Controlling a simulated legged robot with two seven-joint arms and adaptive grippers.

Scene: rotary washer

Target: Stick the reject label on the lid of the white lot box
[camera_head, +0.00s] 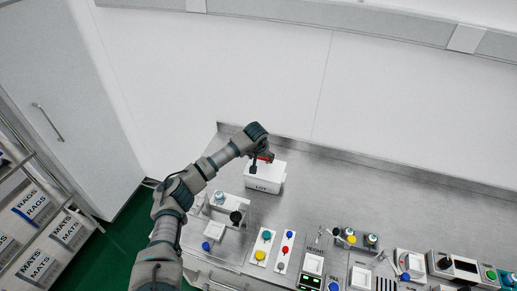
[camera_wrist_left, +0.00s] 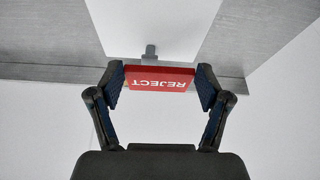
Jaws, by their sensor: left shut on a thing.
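The white lot box (camera_head: 264,185) stands on the steel bench near its back left, marked LOT on its front. My left gripper (camera_head: 262,160) is over the box's lid. In the left wrist view my left gripper (camera_wrist_left: 160,82) is shut on the red reject label (camera_wrist_left: 160,77), with a finger at each end of it. The label's REJECT lettering appears upside down there. The label also shows as a small red patch in the head view (camera_head: 267,157). I cannot tell whether the label touches the lid. My right gripper is not in view.
Button panels (camera_head: 260,247), a tray with bottles (camera_head: 355,239) and a display unit (camera_head: 460,268) line the bench front. A clear-walled fixture (camera_head: 218,215) is left of the box. The bench right of the box is clear. A wall rises behind.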

